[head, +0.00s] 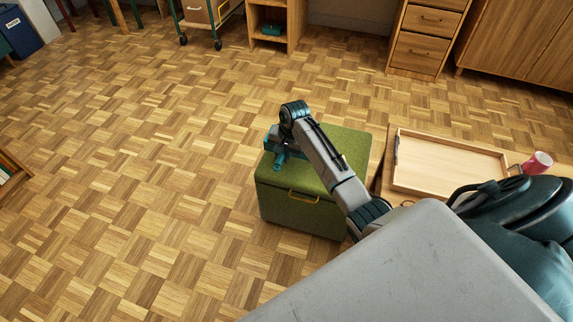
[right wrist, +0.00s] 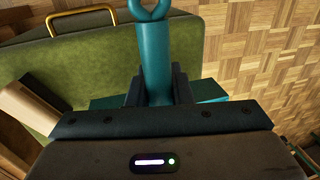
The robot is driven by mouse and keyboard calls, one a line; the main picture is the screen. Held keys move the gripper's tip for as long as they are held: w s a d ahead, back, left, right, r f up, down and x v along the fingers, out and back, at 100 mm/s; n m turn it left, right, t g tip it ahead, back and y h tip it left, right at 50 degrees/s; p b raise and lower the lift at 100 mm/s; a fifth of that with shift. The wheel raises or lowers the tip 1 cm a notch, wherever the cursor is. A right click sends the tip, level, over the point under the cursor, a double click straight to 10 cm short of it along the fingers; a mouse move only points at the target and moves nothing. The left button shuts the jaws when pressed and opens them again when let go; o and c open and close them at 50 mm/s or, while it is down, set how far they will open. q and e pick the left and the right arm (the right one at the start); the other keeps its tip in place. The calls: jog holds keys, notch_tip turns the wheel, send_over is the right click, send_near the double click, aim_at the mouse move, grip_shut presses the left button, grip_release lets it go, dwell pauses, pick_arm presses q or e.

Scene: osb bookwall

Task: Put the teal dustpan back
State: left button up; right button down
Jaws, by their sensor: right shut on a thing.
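The teal dustpan shows in part in the right wrist view, its round handle with a loop end (right wrist: 155,60) between my right gripper's fingers (right wrist: 157,88). Parts of its wider teal pan show beside and behind the fingers, the rest hidden by the gripper body. In the head view my right gripper (head: 284,148) is over the left part of the green box's top, shut on the dustpan, whose teal handle (head: 279,162) points down in the picture. I cannot tell whether the dustpan touches the green lid. My left gripper is not in view.
The green box (head: 300,215) with a yellow handle stands on the parquet floor. Right of it is a table with a wooden tray (head: 450,185) and a red cup (head: 537,163). An open shelf (head: 296,22) holding a small teal thing and drawers (head: 425,45) stand behind.

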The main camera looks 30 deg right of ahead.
notch_tip(320, 180, down, 7)
jog(key=shift+r+b, duration=0.1)
jog(key=shift+b, duration=0.6)
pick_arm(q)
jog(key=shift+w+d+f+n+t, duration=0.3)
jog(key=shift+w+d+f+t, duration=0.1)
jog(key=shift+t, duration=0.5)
pick_arm(e)
jog(key=c, duration=1.3)
grip_release()
